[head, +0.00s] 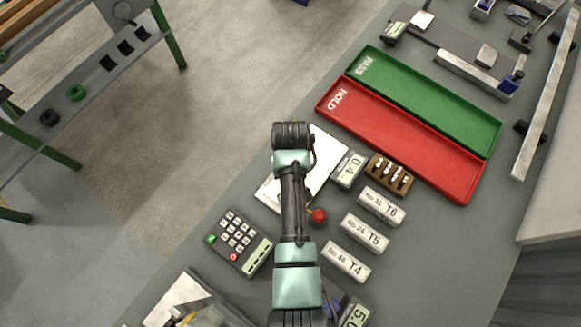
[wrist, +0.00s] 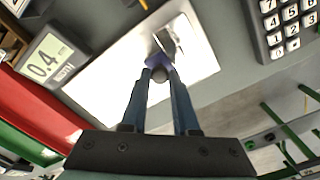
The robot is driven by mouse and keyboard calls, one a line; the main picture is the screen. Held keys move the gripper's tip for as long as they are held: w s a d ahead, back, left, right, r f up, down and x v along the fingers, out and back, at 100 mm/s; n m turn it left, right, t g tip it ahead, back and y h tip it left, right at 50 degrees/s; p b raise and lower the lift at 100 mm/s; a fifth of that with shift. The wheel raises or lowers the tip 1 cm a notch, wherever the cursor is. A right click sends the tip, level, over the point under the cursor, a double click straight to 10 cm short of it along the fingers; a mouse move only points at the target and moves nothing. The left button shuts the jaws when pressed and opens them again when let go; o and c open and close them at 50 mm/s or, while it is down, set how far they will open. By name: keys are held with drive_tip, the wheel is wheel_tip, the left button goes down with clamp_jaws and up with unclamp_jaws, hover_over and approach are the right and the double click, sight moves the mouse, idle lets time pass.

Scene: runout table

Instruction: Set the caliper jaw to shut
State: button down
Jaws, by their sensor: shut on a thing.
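My gripper (wrist: 160,76) is shut on a small purple-blue piece (wrist: 153,62), which appears to be the caliper's moving jaw. A grey metal part (wrist: 168,44) stands just beyond it, over a white plate (wrist: 105,72). The fingers partly hide the piece, so I cannot tell whether a gap is left at the jaw. A display (wrist: 48,62) beside the plate reads 0.4; it also shows in the head view (head: 349,169).
A red HOLD tray (head: 400,140) and a green PASS tray (head: 430,100) lie to the right. A keypad (head: 240,243) is left of my arm. Labelled blocks T6 (head: 381,206), T5 (head: 364,233) and T4 (head: 346,261) and a brown rack (head: 389,175) stand close on the right.

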drive_tip(key=shift+s+a+f, duration=0.15)
drive_tip(key=shift+a, duration=0.05)
drive_tip(key=c, duration=0.7)
unclamp_jaws()
drive_tip(key=shift+a, duration=0.1)
drive_tip(key=shift+o, duration=0.2)
drive_tip(key=shift+d, duration=0.2)
wheel_tip(320, 180, up, 13)
drive_tip(key=shift+b, duration=0.3)
